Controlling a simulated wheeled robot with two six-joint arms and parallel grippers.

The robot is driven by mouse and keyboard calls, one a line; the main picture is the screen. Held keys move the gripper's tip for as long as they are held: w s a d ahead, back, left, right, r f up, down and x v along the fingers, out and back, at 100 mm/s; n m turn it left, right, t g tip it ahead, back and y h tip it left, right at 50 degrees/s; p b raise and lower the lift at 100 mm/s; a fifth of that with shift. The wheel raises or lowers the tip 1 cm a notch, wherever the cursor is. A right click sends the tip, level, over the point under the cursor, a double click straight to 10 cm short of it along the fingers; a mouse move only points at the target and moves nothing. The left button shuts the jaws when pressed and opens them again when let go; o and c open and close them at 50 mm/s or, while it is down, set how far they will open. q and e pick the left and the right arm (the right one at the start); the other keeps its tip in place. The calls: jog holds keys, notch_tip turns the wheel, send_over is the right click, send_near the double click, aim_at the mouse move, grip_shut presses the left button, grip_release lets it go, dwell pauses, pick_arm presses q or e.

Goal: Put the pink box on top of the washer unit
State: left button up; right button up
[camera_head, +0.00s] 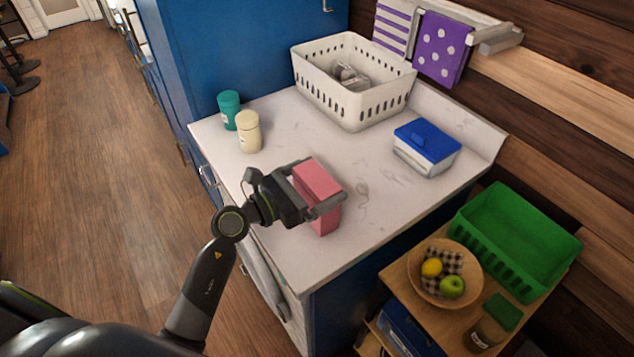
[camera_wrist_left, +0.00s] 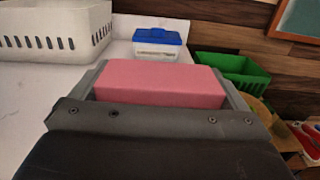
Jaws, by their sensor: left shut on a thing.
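The pink box (camera_head: 317,183) is upright between the fingers of my left gripper (camera_head: 318,195), which is shut on it. The box is over the front part of the white marbled top of the washer unit (camera_head: 290,258). I cannot tell whether its bottom touches the top. In the left wrist view, the pink box (camera_wrist_left: 160,84) fills the space between the fingers, with only its upper part showing. My right gripper is not in view.
On the top stand a white basket (camera_head: 345,110), a blue-lidded container (camera_head: 425,150), a teal jar (camera_head: 229,110) and a cream jar (camera_head: 248,132). A lower wooden shelf at right holds a green crate (camera_head: 490,245) and a fruit bowl (camera_head: 420,282). The top around the box is clear.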

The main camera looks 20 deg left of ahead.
pick_arm(q)
jog(key=shift+f, duration=0.25)
jog(key=o, duration=0.7)
jog(key=shift+r, duration=0.15)
jog(key=b+v, duration=0.3)
jog(key=v, duration=0.9)
jog(key=shift+s, duration=0.1)
